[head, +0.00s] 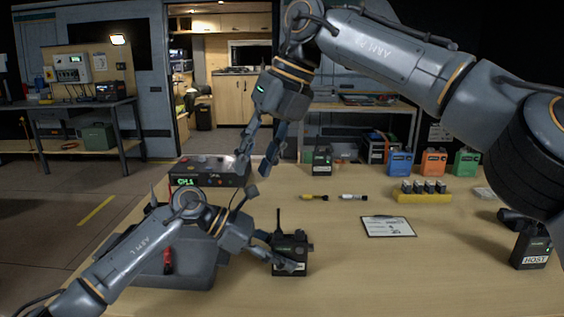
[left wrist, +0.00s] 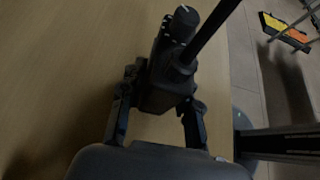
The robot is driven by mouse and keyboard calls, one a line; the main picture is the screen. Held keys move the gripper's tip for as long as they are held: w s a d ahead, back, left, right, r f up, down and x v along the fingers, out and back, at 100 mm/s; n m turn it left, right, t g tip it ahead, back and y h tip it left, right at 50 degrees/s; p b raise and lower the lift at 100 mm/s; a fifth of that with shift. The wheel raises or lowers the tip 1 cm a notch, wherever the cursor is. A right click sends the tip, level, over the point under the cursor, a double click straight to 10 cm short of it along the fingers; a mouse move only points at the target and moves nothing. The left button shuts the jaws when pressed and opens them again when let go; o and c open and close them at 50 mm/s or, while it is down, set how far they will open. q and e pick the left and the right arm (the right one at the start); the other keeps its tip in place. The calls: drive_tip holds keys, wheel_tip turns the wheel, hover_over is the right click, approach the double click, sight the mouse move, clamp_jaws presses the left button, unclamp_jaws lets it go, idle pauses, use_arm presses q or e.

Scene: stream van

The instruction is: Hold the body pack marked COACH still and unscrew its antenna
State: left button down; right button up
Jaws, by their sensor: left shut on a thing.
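A dark body pack (head: 290,262) stands upright on the table with its thin black antenna (head: 278,222) rising from its top left. My left gripper (head: 285,254) is shut on this pack, low over the tabletop; its label is too small and partly covered to read. In the left wrist view the pack (left wrist: 165,80) sits between both fingers, with the antenna (left wrist: 212,38) and a round knob (left wrist: 186,20) on top. My right gripper (head: 256,168) hangs above and left of the pack, fingers apart and empty, clear of the antenna.
A pack marked HOST (head: 531,248) stands at the right edge; another pack (head: 322,160) is at the back. A receiver box (head: 208,172), grey case (head: 185,262), clipboard (head: 388,226) and yellow battery holder (head: 424,196) are on the table. The front middle is clear.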

sight(279, 209)
drive_tip(key=w+d+f+h, duration=0.1)
drive_tip(key=f, duration=0.3)
drive_tip(key=w+d+f+m+t+h, duration=0.1)
drive_tip(key=f, duration=0.4)
drive_tip(key=w+d+f+h, duration=0.1)
drive_tip(key=f, duration=0.3)
drive_tip(key=shift+w+d+f+m+h, duration=0.2)
drive_tip(key=shift+w+m+h, duration=0.1)
drive_tip(key=shift+m+h, duration=0.1)
clamp_jaws()
